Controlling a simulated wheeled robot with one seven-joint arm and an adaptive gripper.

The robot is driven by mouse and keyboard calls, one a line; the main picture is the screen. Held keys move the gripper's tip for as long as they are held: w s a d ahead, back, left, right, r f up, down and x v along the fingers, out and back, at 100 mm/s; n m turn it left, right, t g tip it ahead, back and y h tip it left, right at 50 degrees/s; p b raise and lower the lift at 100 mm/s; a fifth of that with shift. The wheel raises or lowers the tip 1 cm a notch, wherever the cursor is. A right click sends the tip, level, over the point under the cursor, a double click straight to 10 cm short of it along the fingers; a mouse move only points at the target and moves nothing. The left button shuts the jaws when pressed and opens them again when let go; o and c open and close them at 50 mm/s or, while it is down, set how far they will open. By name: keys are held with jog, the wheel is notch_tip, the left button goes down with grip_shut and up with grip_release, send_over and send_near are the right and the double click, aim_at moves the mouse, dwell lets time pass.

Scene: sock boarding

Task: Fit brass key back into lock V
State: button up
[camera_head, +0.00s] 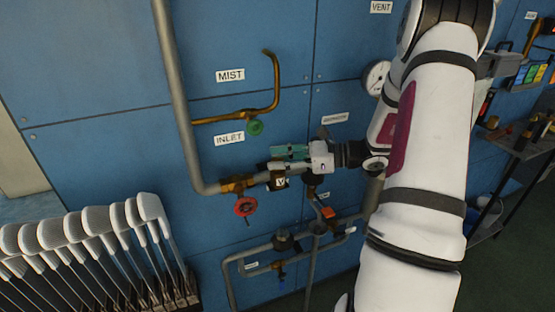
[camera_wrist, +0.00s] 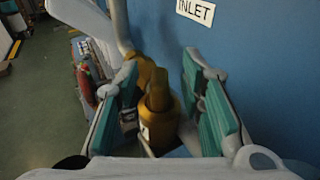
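My gripper (camera_head: 288,157) is at the pipework on the blue wall, beside a dark block marked V (camera_head: 281,182), which I take for lock V. In the wrist view my gripper (camera_wrist: 162,90) has its two teal pads wide apart. A brass fitting (camera_wrist: 157,122) stands between and beyond the pads, with clear space visible on its right side. I cannot tell a separate brass key from the brass parts there. My gripper hides part of the pipe and fittings in the head view.
A red handwheel (camera_head: 245,206) sits just below the brass valve (camera_head: 237,185). A grey pipe (camera_head: 181,110) runs down at left. A green knob (camera_head: 255,127) is above. White sock boards (camera_head: 86,223) stand in a rack at lower left.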

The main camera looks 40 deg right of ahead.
jog(key=v, duration=1.1)
jog(key=shift+s+d, duration=0.1)
jog(key=shift+d, duration=0.05)
jog(key=s+a+r+n+g+h, duration=0.1)
jog(key=a+r+n+g, duration=0.2)
jog(key=a+n+g, duration=0.5)
jog(key=s+a+r+n+g+h, duration=0.1)
jog(key=s+a+r+n, duration=0.15)
jog(key=a, duration=0.95)
jog(key=s+a+r+n+t+h, duration=0.1)
jog(key=s+a+r+n+h, duration=0.2)
jog(key=n, duration=0.5)
jog(key=s+a+r+n+t+h, duration=0.1)
jog(key=s+a+r+n+h, duration=0.1)
jog(key=s+a+n+h, duration=0.3)
jog(key=s+n+h, duration=0.1)
jog(key=s+n, duration=0.1)
jog(key=n, duration=0.1)
jog(key=shift+s+r, duration=0.35)
jog(key=shift+s, duration=0.05)
jog(key=shift+d+n, duration=0.1)
jog(key=shift+n, duration=0.15)
